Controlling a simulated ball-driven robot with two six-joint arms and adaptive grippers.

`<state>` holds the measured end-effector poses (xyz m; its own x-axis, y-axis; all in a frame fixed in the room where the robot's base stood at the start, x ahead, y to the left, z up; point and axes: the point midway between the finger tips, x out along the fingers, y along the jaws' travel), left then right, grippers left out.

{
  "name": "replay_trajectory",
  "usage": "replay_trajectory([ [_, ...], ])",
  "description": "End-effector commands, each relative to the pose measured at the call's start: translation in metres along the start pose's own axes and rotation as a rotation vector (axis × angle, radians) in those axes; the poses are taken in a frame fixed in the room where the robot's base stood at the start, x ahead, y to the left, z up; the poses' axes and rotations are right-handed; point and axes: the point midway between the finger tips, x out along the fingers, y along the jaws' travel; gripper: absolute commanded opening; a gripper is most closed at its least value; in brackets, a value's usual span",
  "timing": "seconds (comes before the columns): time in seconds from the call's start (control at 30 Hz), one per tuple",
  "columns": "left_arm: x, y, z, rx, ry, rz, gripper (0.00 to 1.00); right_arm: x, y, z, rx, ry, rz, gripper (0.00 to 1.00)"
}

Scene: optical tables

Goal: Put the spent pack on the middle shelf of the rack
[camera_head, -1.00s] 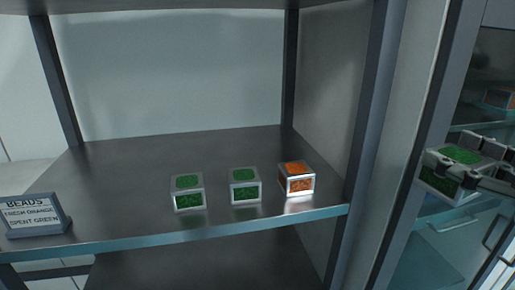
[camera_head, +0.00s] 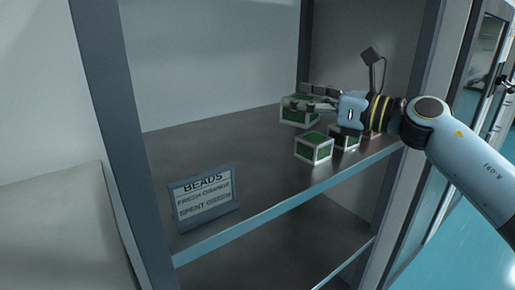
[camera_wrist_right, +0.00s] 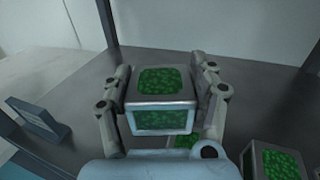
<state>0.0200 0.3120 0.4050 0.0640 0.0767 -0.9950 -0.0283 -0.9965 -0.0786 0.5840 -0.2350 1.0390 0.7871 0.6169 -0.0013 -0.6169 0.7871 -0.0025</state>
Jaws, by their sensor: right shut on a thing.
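My right gripper (camera_head: 312,104) is shut on a green-bead pack (camera_head: 298,116), a pale-framed cube that also shows between the fingers in the right wrist view (camera_wrist_right: 162,88). The sign gives spent as green. The held pack is over the rack shelf (camera_head: 240,150), behind the standing packs; I cannot tell whether it touches the shelf. Two more green packs stand near the shelf's front edge, one nearer (camera_head: 314,148) and one farther right (camera_head: 345,138), partly under my arm. My left gripper is not in view.
A sign (camera_head: 205,197) reading BEADS, FRESH ORANGE, SPENT GREEN stands at the shelf's front left. Rack posts (camera_head: 112,130) flank the shelf. The shelf's left and back area is clear. My right forearm hides much of the right end.

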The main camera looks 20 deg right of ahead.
Motion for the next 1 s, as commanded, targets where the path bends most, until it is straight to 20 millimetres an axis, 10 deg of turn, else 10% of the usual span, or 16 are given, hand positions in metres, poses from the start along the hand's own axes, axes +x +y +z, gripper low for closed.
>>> replay_trajectory([
  [0.27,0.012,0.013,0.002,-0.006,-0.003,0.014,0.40,0.025,-0.023,0.015,0.001,0.000,0.077,0.23],
  [0.7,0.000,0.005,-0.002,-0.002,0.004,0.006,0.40,0.024,0.072,-0.040,0.004,-0.001,0.077,0.23],
  [1.0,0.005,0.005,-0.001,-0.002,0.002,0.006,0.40,0.023,0.087,-0.070,0.003,0.003,0.076,0.23],
])
